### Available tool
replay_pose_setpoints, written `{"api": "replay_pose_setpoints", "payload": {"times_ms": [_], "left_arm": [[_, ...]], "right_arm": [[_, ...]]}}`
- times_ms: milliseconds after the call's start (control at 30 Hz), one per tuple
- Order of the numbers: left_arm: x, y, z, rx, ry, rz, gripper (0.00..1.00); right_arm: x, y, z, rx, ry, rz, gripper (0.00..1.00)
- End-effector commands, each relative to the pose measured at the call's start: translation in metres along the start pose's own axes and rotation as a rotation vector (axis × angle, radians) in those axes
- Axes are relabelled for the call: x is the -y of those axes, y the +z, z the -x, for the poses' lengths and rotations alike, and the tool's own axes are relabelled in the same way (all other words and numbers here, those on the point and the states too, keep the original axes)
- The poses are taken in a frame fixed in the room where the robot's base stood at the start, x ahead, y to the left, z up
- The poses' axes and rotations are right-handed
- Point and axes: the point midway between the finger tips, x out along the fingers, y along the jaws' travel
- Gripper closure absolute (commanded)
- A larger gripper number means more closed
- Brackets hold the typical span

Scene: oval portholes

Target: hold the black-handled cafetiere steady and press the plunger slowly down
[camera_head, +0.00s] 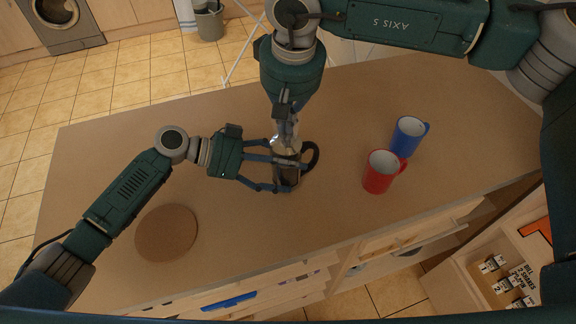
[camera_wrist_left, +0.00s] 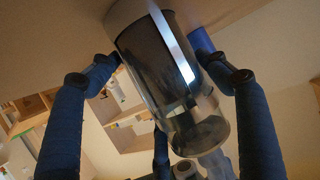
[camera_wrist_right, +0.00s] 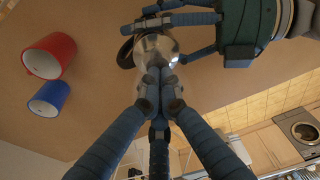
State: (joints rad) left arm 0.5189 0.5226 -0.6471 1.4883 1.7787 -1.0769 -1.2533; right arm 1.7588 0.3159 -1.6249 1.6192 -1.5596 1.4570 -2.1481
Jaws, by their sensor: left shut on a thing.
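The cafetiere (camera_head: 287,178) stands on the counter, with a metal lid and a black handle (camera_head: 313,158) toward the right in the head view. In the left wrist view its glass (camera_wrist_left: 150,65) is dark over most of its height and clear near the lid end. My left gripper (camera_head: 293,176) is shut around the glass body from the left, fingers on both sides. My right gripper (camera_head: 286,130) points down from above over the lid. Its fingertips (camera_wrist_right: 158,85) are together above the shiny lid (camera_wrist_right: 155,45). The plunger knob is hidden, so I cannot tell whether they touch it.
A red mug (camera_head: 378,173) and a blue mug (camera_head: 408,138) stand to the right of the cafetiere. A round brown mat (camera_head: 166,233) lies at the left on the counter (camera_head: 100,165). Open drawers and shelves are along the near edge. The counter between mat and cafetiere is clear below my left arm.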

Motion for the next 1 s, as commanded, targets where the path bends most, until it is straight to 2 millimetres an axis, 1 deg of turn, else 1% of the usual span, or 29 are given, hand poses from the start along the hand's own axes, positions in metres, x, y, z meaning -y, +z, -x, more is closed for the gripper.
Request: {"api": "replay_pose_setpoints", "payload": {"times_ms": [233, 333, 1000], "left_arm": [[0.001, -0.001, 0.0, -0.002, -0.002, -0.001, 0.77], [0.001, -0.001, 0.0, -0.002, -0.002, -0.001, 0.77], [0.001, -0.001, 0.0, -0.002, -0.002, -0.002, 0.77]], "right_arm": [[0.0, 0.001, 0.0, 0.002, 0.0, 0.0, 1.0], [0.0, -0.001, 0.004, 0.001, 0.0, 0.0, 1.0], [0.0, -0.012, 0.057, -0.001, -0.001, -0.001, 1.0]]}}
